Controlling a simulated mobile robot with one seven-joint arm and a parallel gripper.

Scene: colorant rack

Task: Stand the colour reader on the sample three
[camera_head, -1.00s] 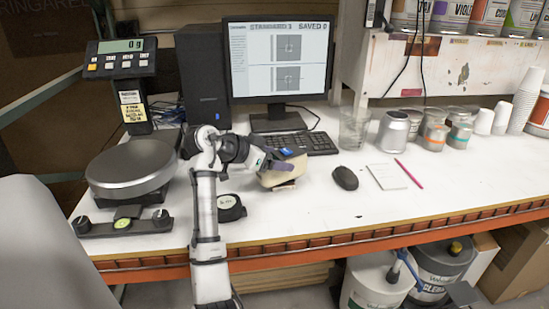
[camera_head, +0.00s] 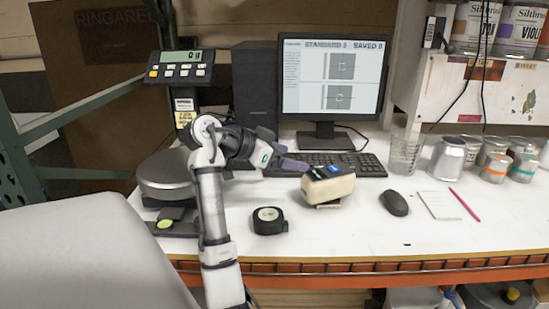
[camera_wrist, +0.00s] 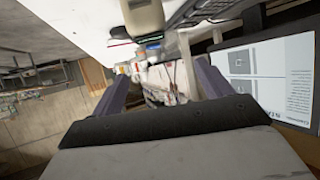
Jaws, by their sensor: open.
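The colour reader (camera_head: 330,188), a cream block with a dark top panel and a small blue screen, stands on the white bench in front of the keyboard. A flat pale piece (camera_head: 328,206) shows under its front; I cannot tell whether it is a sample or part of the reader. It also shows at the top of the wrist view (camera_wrist: 145,18). My gripper (camera_head: 287,161) is open and empty, just left of and behind the reader, apart from it. In the wrist view its dark fingers (camera_wrist: 165,88) are spread with nothing between them. I cannot identify sample three.
A black tape measure (camera_head: 268,221) lies left of the reader. A mouse (camera_head: 394,203), notepad (camera_head: 438,205) and pink pencil (camera_head: 465,204) lie right. The keyboard (camera_head: 320,165) and monitor (camera_head: 331,80) are behind. A scale (camera_head: 165,178) stands left; a glass (camera_head: 405,153) and cans (camera_head: 447,158) stand right.

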